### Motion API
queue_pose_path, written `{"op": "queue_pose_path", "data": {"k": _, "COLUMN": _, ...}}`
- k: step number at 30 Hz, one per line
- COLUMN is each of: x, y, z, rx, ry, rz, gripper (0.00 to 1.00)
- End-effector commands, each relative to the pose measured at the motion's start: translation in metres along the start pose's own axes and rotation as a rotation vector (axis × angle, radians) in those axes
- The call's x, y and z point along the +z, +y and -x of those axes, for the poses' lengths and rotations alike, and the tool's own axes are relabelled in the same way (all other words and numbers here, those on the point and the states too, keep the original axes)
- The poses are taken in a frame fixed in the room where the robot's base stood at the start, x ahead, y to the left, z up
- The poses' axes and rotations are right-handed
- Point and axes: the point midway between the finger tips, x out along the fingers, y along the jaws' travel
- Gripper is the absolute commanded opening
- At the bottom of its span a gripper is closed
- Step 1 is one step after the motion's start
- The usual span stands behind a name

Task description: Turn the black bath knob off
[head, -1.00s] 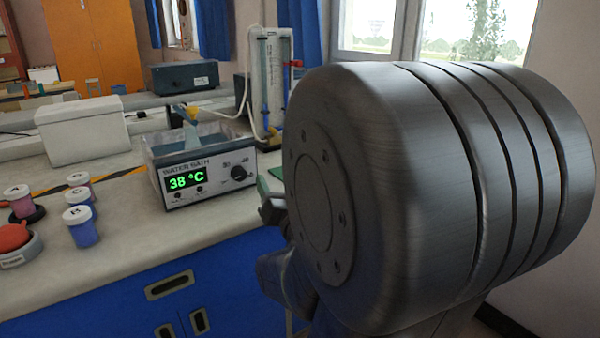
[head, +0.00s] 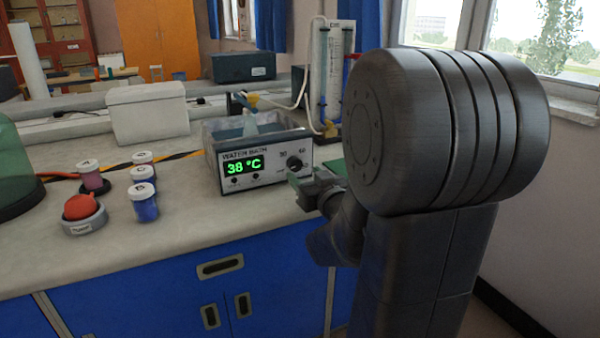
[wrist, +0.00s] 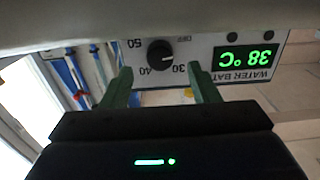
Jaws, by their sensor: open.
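The water bath (head: 255,155) stands on the bench with a green 38 °C display. Its black knob (head: 294,162) is on the right of the front panel. In the wrist view, which is upside down, the knob (wrist: 160,53) sits among the marks OFF, 30, 40 and 50. Its pale pointer line points right, around the gap between 30 and OFF. My gripper (wrist: 160,72) is open, its two green fingers spread on either side of the knob in that view, with no clear contact. In the head view my gripper (head: 304,182) is just in front of the panel, partly hidden by my arm.
Several lidded jars (head: 144,200) and a red-topped item (head: 80,207) stand left on the bench. A white box (head: 148,112) is behind them. A stand with tubing (head: 330,80) is behind the bath. Blue cupboards (head: 230,280) are below the bench edge.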

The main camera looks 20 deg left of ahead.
Motion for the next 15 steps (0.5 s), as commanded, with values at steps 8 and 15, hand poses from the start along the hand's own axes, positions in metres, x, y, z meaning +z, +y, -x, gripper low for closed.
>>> {"op": "queue_pose_path", "data": {"k": 8, "x": 0.001, "y": 0.0, "z": -0.039, "rx": 0.0, "ry": 0.001, "rz": -0.001, "gripper": 0.55}}
{"op": "queue_pose_path", "data": {"k": 15, "x": 0.0, "y": 0.0, "z": -0.045, "rx": 0.001, "ry": 0.0, "rz": -0.001, "gripper": 0.55}}
